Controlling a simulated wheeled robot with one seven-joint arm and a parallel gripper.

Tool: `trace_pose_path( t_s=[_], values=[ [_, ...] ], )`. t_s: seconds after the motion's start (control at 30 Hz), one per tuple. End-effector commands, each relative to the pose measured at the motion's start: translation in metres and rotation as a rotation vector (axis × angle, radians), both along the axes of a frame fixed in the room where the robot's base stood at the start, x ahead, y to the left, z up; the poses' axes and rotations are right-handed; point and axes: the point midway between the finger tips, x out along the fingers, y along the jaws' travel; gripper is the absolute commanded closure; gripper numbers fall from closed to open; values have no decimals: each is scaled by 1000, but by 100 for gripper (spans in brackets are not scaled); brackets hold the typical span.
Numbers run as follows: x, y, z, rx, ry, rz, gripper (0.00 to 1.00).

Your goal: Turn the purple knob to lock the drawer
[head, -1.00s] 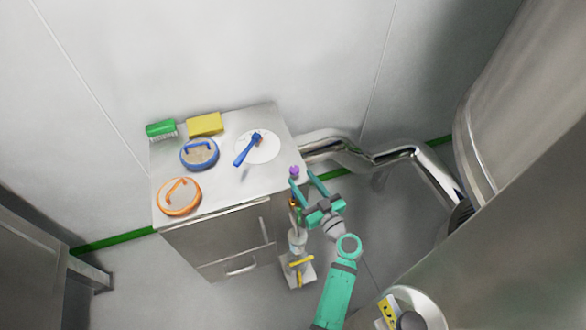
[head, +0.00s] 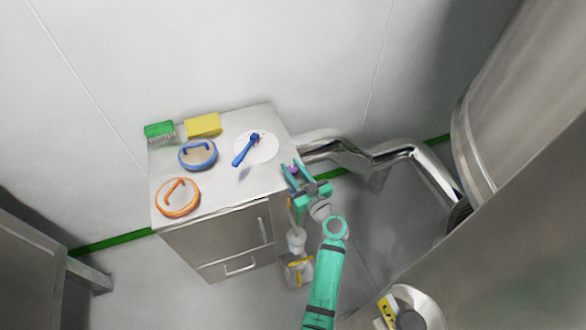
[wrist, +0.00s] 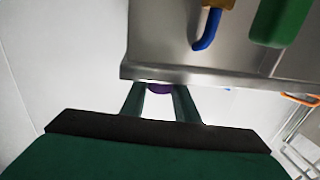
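The purple knob (head: 293,170) is at the right side of the steel cabinet (head: 222,195), near its top edge. In the wrist view the knob (wrist: 159,88) shows as a dark purple shape just below the cabinet's edge, partly hidden by that edge. My gripper (head: 291,167) is at the knob, with its two teal fingers apart. In the wrist view the fingertips (wrist: 159,86) stand on either side of the knob. I cannot tell whether they touch it. The cabinet front has a drawer with a handle (head: 240,266).
The cabinet top holds an orange-rimmed sieve (head: 178,198), a blue-rimmed sieve (head: 198,155), a green brush (head: 159,130), a yellow sponge (head: 203,125) and a blue scoop (head: 246,149) on a white disc. Bottles (head: 297,241) hang right of the cabinet. A steel pipe (head: 390,157) runs behind.

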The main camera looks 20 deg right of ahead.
Motion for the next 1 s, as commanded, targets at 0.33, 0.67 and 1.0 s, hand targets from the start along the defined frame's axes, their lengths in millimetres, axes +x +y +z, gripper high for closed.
trace_pose_path(
  t_s=[0.33, 0.67, 1.0],
  values=[
    [1, 2, -2, 0, 4, -94, 95],
    [1, 0, -4, -1, 14, -288, 95],
    [-1, -2, -5, 1, 11, -384, 95]
  ],
)
